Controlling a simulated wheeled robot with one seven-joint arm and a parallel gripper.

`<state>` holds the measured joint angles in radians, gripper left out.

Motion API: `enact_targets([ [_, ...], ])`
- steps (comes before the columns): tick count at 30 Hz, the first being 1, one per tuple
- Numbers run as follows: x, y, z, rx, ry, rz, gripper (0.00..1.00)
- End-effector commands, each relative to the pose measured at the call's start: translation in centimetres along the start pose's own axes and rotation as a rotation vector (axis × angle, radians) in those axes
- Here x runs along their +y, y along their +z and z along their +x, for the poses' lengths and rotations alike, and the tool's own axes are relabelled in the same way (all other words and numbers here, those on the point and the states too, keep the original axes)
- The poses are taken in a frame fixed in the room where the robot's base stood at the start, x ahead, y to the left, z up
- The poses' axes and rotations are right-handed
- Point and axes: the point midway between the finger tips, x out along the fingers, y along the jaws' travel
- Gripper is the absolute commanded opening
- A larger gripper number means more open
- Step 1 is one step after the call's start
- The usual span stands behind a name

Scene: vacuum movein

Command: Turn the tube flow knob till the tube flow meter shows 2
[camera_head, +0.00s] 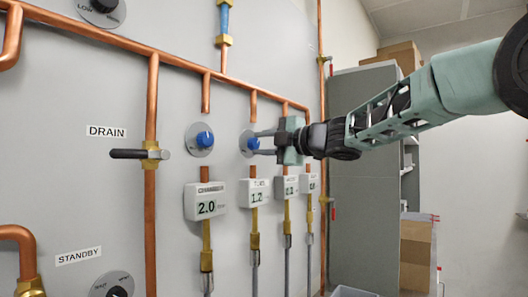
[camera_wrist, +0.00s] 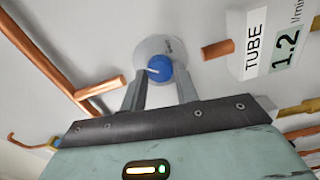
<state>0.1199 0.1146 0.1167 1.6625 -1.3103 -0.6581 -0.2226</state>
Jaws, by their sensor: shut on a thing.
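The tube flow knob (camera_wrist: 159,69) is a blue knob with a white mark on a round pale dial plate. It also shows in the head view (camera_head: 251,144), second from the left. My gripper (camera_wrist: 162,84) reaches it from the right in the head view (camera_head: 259,143), with one finger on each side, shut on the knob. The tube flow meter (camera_head: 257,194) is a white box below the knob and reads 1.2. In the wrist view the meter (camera_wrist: 272,45) shows "TUBE", 1.2 and l/min.
Another blue knob (camera_head: 203,138) is close to the left, above a meter (camera_head: 205,203) reading 2.0. More meters (camera_head: 285,189) stand to the right. Copper pipes (camera_head: 150,85) cross the panel. The drain valve handle (camera_head: 138,154) sticks out at left. A grey cabinet (camera_head: 352,200) stands behind.

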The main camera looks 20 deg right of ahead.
Motion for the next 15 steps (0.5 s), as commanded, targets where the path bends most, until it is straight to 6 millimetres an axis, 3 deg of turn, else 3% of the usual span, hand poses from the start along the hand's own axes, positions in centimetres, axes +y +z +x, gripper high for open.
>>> enact_targets([
  [15, -0.14, 0.08, -0.01, -0.002, -0.002, -0.169, 0.07],
])
